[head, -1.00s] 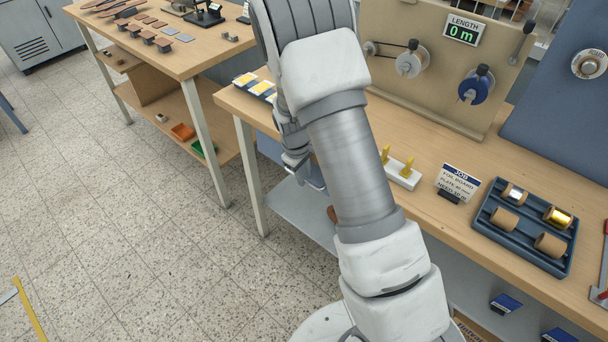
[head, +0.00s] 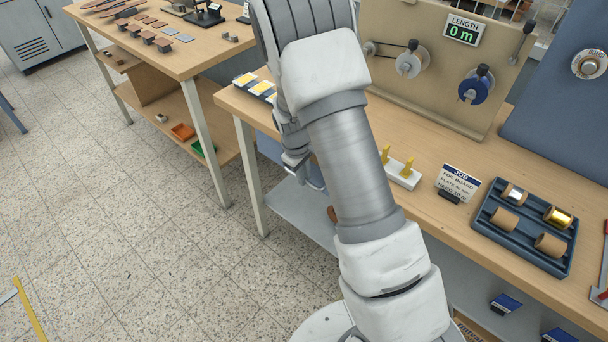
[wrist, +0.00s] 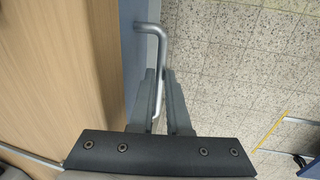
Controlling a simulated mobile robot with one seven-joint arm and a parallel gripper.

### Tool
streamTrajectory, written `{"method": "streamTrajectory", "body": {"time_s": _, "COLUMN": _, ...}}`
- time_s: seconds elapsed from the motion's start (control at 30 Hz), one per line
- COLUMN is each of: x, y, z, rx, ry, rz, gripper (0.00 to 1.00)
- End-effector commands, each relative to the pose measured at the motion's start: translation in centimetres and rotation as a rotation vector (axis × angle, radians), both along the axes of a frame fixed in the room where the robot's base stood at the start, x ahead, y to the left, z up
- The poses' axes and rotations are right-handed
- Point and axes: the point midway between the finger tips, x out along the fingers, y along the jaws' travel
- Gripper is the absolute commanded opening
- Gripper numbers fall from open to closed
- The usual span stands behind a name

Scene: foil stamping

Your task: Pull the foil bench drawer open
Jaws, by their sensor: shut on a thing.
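In the wrist view, the drawer handle (wrist: 153,45) is a bent silver bar on the blue drawer front (wrist: 130,25). My gripper (wrist: 160,118) is shut on the bar, with one finger on each side of it. The blue front shows as a narrow strip beside the wooden bench top (wrist: 50,75); I cannot tell how far it stands out. In the head view, my gripper (head: 295,162) is low at the front edge of the foil bench, and my arm hides most of the drawer.
Left of my gripper is open speckled floor (head: 150,250). A second bench (head: 160,45) with a lower shelf stands at the upper left. The foil bench carries a job card (head: 458,182), a dark tray (head: 490,222) with several rolls, and a white stand (head: 403,173) with yellow pegs.

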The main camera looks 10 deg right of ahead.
Motion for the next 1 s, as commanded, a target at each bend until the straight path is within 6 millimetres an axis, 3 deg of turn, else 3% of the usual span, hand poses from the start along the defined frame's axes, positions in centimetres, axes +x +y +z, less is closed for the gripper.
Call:
{"method": "streamTrajectory", "body": {"time_s": 0.7, "x": -0.1, "y": 0.2, "z": 0.1, "rx": 0.000, "ry": -0.001, "rz": 0.000, "gripper": 0.00}}
{"method": "streamTrajectory", "body": {"time_s": 0.87, "x": -0.9, "y": 1.4, "z": 0.1, "rx": 0.000, "ry": 0.000, "rz": 0.003, "gripper": 0.00}}
{"method": "streamTrajectory", "body": {"time_s": 1.0, "x": -2.4, "y": 3.4, "z": 0.1, "rx": 0.000, "ry": 0.000, "rz": 0.007, "gripper": 0.00}}
